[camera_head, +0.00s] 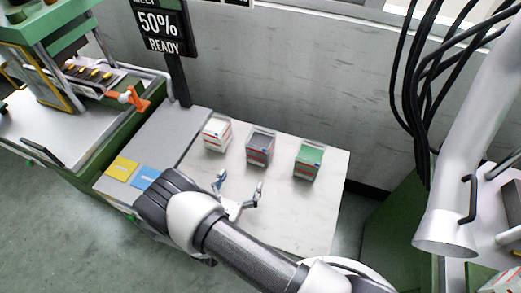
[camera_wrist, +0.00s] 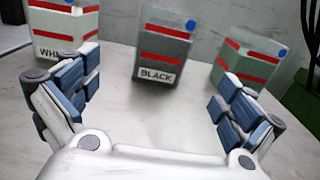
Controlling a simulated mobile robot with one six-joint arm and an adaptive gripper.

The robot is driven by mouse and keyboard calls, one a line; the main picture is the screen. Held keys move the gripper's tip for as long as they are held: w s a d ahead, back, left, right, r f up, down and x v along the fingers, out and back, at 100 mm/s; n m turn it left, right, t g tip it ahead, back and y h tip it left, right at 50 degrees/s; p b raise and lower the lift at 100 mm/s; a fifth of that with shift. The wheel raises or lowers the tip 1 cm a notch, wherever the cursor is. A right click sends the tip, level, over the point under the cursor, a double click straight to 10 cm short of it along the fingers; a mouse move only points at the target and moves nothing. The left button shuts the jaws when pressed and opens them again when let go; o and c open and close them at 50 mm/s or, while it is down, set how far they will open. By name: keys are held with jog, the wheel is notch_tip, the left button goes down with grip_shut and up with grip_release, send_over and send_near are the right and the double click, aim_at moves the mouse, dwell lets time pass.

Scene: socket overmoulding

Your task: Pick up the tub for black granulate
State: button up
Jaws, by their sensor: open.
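The tub for black granulate (camera_head: 260,149) is a dark grey box with red stripes, standing upright in the middle of three tubs on the pale table. In the wrist view the same black tub (camera_wrist: 165,50) shows a label reading BLACK and a blue dot. My gripper (camera_head: 238,187) is open and empty, in front of this tub on the near side. In the wrist view its two blue-padded fingers (camera_wrist: 160,98) stand wide apart, with the tub beyond and between them, not touching.
A white tub (camera_head: 215,134) stands to the left and a tub with green contents (camera_head: 308,161) to the right, with gaps between. Yellow (camera_head: 122,169) and blue (camera_head: 146,178) squares lie on the grey surface at left. A grey wall is behind. The table front is clear.

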aim_at(255, 155)
jog(key=b+x, duration=0.2)
jog(key=x, duration=0.8)
jog(key=shift+w+d, duration=0.1)
jog(key=shift+d, duration=0.1)
jog(key=shift+d+r+b+x, duration=0.1)
jog(key=shift+b+x, duration=0.4)
jog(key=shift+x, duration=0.95)
jog(key=shift+d+r+b+x, duration=0.15)
jog(key=shift+b+x, duration=0.3)
jog(key=shift+x, duration=1)
jog(key=c, duration=1.5)
jog(key=shift+c, duration=0.3)
jog(key=shift+r, duration=0.15)
